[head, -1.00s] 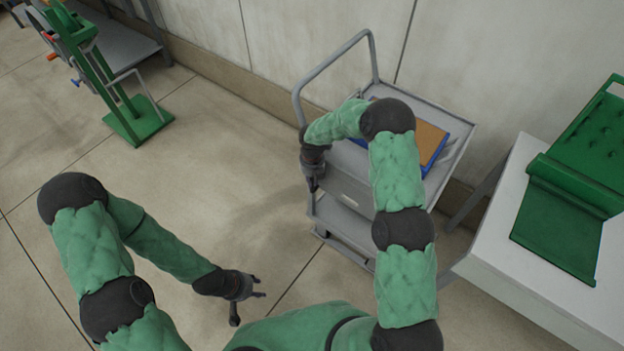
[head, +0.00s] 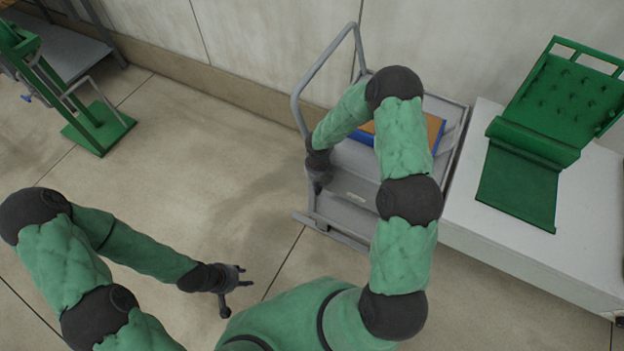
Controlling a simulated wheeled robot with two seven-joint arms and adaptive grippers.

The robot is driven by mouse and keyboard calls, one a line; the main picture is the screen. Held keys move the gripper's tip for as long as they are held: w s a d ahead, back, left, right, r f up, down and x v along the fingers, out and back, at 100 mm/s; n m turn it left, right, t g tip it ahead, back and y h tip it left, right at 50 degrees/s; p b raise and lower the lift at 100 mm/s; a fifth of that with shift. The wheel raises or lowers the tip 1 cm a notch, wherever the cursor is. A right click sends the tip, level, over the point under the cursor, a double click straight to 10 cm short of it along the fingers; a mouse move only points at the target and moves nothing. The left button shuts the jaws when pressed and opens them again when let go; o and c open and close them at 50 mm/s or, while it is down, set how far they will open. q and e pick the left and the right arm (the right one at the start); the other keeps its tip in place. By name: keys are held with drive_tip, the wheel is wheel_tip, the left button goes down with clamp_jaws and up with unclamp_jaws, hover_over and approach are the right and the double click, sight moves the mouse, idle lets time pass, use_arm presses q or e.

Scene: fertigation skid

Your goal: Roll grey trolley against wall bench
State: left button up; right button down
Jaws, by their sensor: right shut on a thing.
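The grey trolley (head: 356,189) stands by the back wall, with its looped push handle (head: 303,92) at its left end. A blue-edged tray with a brown top (head: 433,128) lies on its upper deck, partly behind my arm. The white wall bench (head: 462,205) is to the right of the trolley, and their edges look very close; my arm hides part of the gap. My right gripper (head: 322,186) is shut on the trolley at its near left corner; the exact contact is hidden. My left gripper (head: 234,290) is open and empty above the floor.
A green padded mat or rack (head: 545,130) lies on the bench. A green stand (head: 98,130) and a grey shelf or table (head: 75,50) are at the upper left. The floor between the stand and the trolley is clear.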

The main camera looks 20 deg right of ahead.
drive_tip(key=shift+s+d, duration=0.1)
drive_tip(key=shift+d, duration=0.1)
drive_tip(key=c, duration=1.2)
unclamp_jaws()
drive_tip(key=shift+d, duration=0.1)
drive_tip(key=shift+c, duration=0.2)
drive_tip(key=shift+r, duration=0.3)
wheel_tip(320, 180, up, 11)
drive_tip(key=shift+r, duration=0.2)
